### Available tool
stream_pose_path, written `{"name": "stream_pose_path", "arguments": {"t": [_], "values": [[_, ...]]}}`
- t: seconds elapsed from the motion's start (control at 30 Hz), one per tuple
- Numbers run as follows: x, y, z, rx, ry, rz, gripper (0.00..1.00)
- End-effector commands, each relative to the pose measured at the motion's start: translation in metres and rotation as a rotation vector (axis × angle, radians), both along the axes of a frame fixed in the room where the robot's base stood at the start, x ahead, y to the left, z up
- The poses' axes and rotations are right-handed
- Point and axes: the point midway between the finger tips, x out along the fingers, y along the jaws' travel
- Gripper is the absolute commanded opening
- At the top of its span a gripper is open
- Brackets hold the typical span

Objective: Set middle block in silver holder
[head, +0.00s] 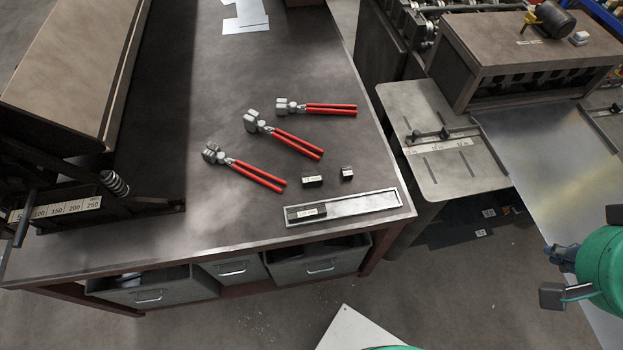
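The silver holder (362,206) is a long shallow metal tray near the front right corner of the dark workbench. A dark block (305,214) lies in its left end, and the rest of the tray is empty. A mid-sized dark block (312,181) with a light label lies on the bench just behind the tray. A smaller block (347,173) lies to its right. My green arm shows at the right edge, with dark parts, seemingly my gripper (553,277), at its left side. It is far from the blocks, and its finger state is unclear.
Three red-handled pliers (284,142) lie behind the blocks. A bending machine with a scale (65,210) stands on the left of the bench. Grey drawers (320,268) sit beneath. A machine with a metal sheet (545,150) stands at the right, across a floor gap.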

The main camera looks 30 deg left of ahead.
Motion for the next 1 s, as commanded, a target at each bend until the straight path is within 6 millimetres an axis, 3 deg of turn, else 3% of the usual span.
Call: {"name": "stream_pose_path", "arguments": {"t": [0.1, 0.3, 0.37, 0.67, 1.0], "values": [[0.0, 0.0, 0.0, 0.0, 0.0, 0.0, 0.0], [0.003, 0.002, 0.001, 0.006, 0.004, -0.003, 0.4], [0.007, 0.005, 0.002, 0.012, 0.008, -0.006, 0.48], [0.054, 0.042, 0.004, 0.088, 0.071, -0.069, 0.48], [0.127, 0.128, -0.015, 0.186, 0.184, -0.197, 0.48]]}}
